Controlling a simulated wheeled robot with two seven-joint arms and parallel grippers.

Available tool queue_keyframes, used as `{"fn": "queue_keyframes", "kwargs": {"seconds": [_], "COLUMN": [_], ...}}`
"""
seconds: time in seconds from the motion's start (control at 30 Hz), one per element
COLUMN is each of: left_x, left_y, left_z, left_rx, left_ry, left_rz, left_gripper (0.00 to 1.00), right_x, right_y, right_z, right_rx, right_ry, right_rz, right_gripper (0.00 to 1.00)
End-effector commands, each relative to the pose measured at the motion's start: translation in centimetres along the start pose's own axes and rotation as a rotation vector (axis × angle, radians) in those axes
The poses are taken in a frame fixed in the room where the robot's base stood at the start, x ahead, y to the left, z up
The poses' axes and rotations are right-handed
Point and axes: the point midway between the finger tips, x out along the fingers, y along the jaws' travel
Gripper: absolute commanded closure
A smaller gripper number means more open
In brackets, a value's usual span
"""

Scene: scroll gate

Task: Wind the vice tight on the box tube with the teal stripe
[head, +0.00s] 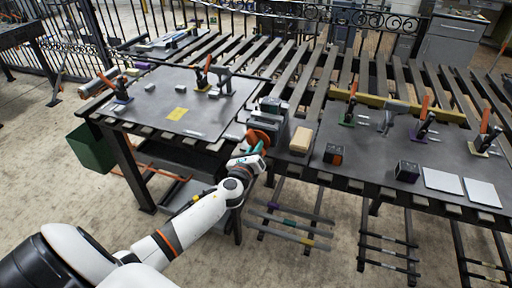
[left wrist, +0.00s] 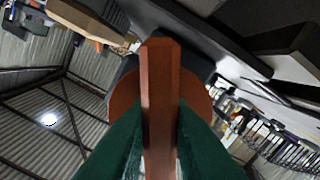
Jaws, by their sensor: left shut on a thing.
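The grey vice (head: 274,120) stands at the near edge between the two bench tops. Its orange handle parts (head: 257,138) face me. My left gripper (head: 252,147) is at these parts. In the left wrist view its green fingers (left wrist: 163,140) are shut on an orange-brown bar (left wrist: 160,80), with a round orange disc (left wrist: 121,95) behind it. Whether a tube sits between the vice jaws cannot be told. My right gripper is not in view.
Yellow, orange-marked and dark blocks (head: 301,140) lie on the right bench top (head: 370,155), with upright clamps behind them.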

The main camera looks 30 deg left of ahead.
Motion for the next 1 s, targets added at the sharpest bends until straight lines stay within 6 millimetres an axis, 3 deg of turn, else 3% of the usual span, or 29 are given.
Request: {"fn": "queue_keyframes", "kwargs": {"seconds": [0.03, 0.13, 0.53, 1.0], "left_x": [-0.2, -0.2, -0.8, -9.7], "left_y": [-0.2, -0.2, -0.1, -0.2], "left_z": [0.7, 0.5, 0.2, 0.5], "left_rx": [0.0, -0.001, -0.001, -0.001], "left_ry": [-0.012, -0.01, -0.004, -0.008], "left_rz": [-0.003, -0.003, -0.001, -0.002], "left_gripper": [0.79, 0.62, 0.62, 0.62], "right_x": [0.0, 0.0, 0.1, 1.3], "right_y": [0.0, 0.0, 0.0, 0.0], "right_z": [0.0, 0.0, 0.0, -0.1], "right_rx": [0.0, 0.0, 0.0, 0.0], "right_ry": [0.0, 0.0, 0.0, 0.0], "right_rz": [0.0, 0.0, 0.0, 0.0], "right_gripper": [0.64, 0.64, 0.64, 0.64]}}
